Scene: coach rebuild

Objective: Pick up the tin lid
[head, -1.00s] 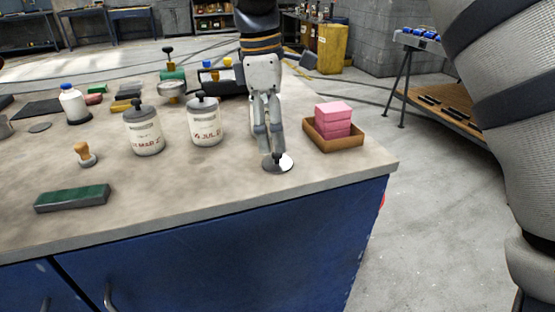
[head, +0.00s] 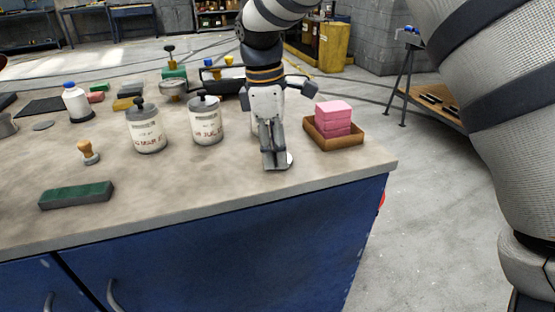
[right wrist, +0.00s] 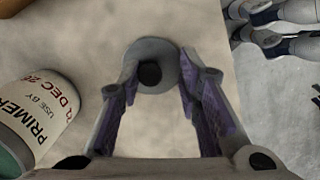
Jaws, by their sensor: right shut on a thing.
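The tin lid is a small grey metal disc (right wrist: 165,55) with a dark knob, seen between my fingertips in the right wrist view. In the head view only a bright sliver of the lid (head: 289,159) shows beside the fingers, near the bench's front right corner. My right gripper (head: 275,164) points down at the bench top and is shut on the lid; its purple-padded fingers (right wrist: 158,75) stand on both sides of it in the wrist view. I cannot tell whether the lid touches the bench. My left gripper is not in view.
Two labelled tins with dark lids (head: 147,134) (head: 207,124) stand left of the gripper. A brown tray (head: 338,144) with pink blocks (head: 333,117) is close on the right. A green-topped block (head: 76,196) and a wooden-handled stamp (head: 88,152) lie further left. The front middle of the bench is clear.

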